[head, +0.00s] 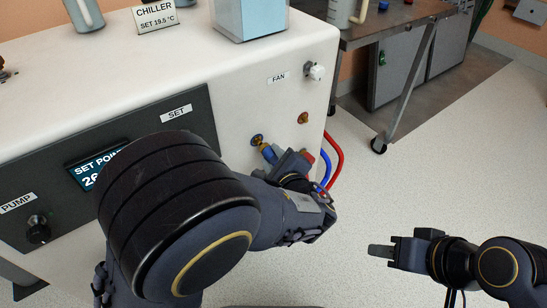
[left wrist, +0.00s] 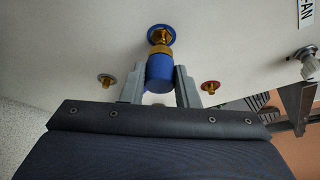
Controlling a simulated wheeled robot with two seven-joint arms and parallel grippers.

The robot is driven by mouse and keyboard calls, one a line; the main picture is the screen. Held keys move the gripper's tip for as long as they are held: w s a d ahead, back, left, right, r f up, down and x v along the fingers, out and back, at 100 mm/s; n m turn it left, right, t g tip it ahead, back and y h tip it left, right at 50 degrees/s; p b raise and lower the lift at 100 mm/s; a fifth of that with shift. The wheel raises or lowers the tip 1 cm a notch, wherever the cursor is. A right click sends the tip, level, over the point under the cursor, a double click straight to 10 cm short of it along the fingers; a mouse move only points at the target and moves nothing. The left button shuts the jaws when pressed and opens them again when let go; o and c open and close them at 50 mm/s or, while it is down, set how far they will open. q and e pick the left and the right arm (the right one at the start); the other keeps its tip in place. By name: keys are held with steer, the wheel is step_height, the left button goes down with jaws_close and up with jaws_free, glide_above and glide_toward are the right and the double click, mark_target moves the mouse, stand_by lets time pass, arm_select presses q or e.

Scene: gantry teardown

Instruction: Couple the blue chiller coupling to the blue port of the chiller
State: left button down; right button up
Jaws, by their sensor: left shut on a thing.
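The white chiller (head: 240,60) stands at the left of the head view. Its blue-ringed port with a brass fitting (left wrist: 161,33) shows top centre in the left wrist view. My left gripper (left wrist: 160,88) is shut on the blue coupling (left wrist: 160,72), one finger on each side. The coupling lies in line with the blue port, its brass end up against the fitting with no clear gap; whether it is locked I cannot tell. In the head view the blue coupling (head: 268,153) is partly hidden by the gripper. My right gripper (head: 381,251) is away over the floor, seen side-on.
A red-ringed brass port (left wrist: 210,87) and another brass port (left wrist: 105,81) flank the coupling. A red hose (head: 337,155) and a blue hose (head: 325,168) hang beside the chiller's right edge. A wheeled table (head: 365,35) stands behind. Floor at the right is clear.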

arm_select(q)
steer(key=shift+w+a+b, duration=0.3)
steer(key=shift+w+a, duration=0.25)
steer(key=shift+w, duration=0.15)
stand_by(0.5)
steer(key=shift+w+a, duration=0.35)
steer(key=shift+w, duration=0.15)
steer(key=c, duration=1)
jaws_free()
steer(key=shift+c, duration=0.2)
steer(key=p+v, duration=0.2)
steer(key=v, duration=0.5)
steer(key=shift+r, duration=0.1)
steer(key=s+d, duration=0.1)
steer(key=s, duration=0.1)
steer(key=s+d, duration=0.1)
steer(key=s, duration=0.1)
steer(key=shift+d, duration=0.3)
